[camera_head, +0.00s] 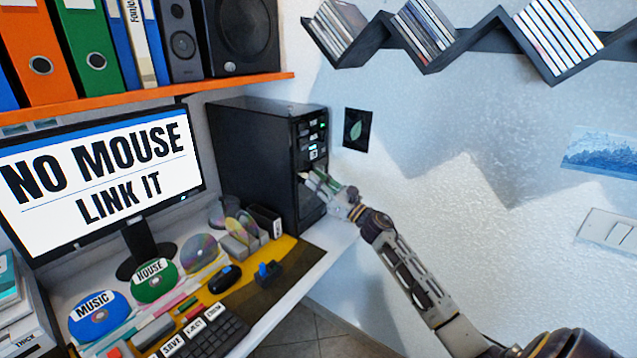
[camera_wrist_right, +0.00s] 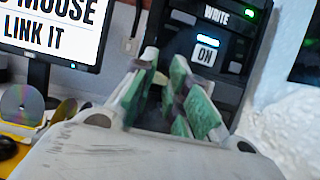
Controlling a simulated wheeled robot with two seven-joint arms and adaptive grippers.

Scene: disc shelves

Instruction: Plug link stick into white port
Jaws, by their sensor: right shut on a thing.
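My right gripper (camera_head: 318,182) is in front of the black computer tower (camera_head: 250,150), near the front panel's ports. It is shut on what I take to be the link stick, mostly hidden between the green-padded fingers. In the right wrist view the fingers (camera_wrist_right: 165,90) point at the panel. The white port's opening is not clear behind the fingers. I cannot tell whether the stick touches the panel. My left gripper is not in view.
The monitor (camera_head: 100,180) reads "NO MOUSE LINK IT". The desk holds a black mouse (camera_head: 225,279), a keyboard (camera_head: 205,338), a small blue object (camera_head: 268,271) and labelled discs. An orange shelf (camera_head: 150,93) hangs above. The wall right of the tower has free room before it.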

